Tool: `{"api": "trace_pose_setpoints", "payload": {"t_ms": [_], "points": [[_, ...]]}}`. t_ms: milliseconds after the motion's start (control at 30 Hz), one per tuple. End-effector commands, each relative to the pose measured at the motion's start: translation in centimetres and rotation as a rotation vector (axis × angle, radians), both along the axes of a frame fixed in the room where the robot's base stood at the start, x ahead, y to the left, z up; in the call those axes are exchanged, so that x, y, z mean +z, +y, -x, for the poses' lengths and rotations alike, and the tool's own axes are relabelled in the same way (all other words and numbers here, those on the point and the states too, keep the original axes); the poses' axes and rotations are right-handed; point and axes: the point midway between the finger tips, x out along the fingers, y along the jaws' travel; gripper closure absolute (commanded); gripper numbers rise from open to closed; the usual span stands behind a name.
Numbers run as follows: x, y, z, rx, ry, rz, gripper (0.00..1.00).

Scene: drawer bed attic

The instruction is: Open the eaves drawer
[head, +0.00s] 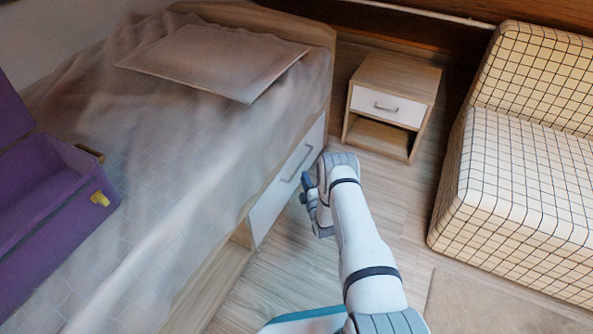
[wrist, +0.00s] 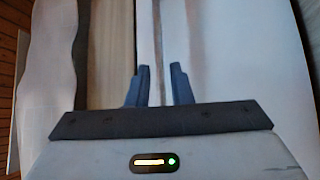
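The front looks flush with the bed side. My gripper (head: 306,190) is beside this front, close to the handle; its tips are hard to make out in the head view. In the wrist view my gripper (wrist: 162,84) has its two dark fingers apart.
A nightstand (head: 412,77) with a small white drawer stands beyond my arm. A checked armchair (head: 520,180) is at the right. A purple case (head: 50,200) and a flat cushion (head: 215,60) lie on the bed. Wooden floor (head: 290,275) is clear beside the bed.

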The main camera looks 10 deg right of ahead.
Motion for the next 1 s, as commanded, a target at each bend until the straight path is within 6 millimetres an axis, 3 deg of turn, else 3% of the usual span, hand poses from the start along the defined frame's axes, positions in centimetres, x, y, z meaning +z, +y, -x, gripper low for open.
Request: {"api": "trace_pose_setpoints", "payload": {"t_ms": [400,767,1000], "points": [[0.7,0.9,-6.0,0.0,-0.001,-0.002,0.8],[1.0,1.0,-6.8,0.0,0.003,-0.003,0.8],[1.0,0.9,-6.8,-0.001,0.003,-0.002,0.98]]}}
